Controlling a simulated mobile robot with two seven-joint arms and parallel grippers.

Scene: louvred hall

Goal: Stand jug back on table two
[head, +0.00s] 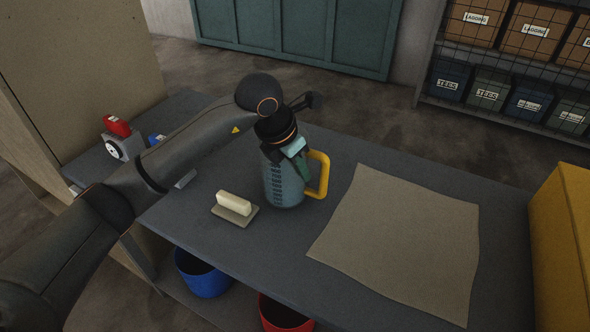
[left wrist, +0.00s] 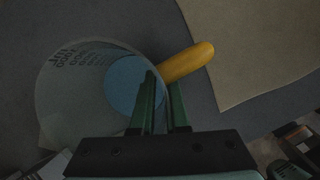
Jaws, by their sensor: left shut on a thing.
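The jug (head: 283,188) is a clear grey-blue measuring jug with dark markings and a yellow handle (head: 322,174). It looks upright at the middle of the dark grey table (head: 260,262); whether its base touches the top is hard to tell. My left gripper (head: 296,160) comes down from above and is shut on the jug's wall at the rim, beside the handle. In the left wrist view, one green finger is inside the jug (left wrist: 75,95) and the other outside, near the handle (left wrist: 187,62). A blue area shows inside the jug. My right gripper is out of view.
A pale block on a flat base (head: 235,205) lies left of the jug. A beige sheet (head: 400,240) covers the table to the right. A red-and-white device (head: 117,138) stands far left, a yellow box (head: 562,245) far right. Blue (head: 203,275) and red (head: 283,315) buckets sit below.

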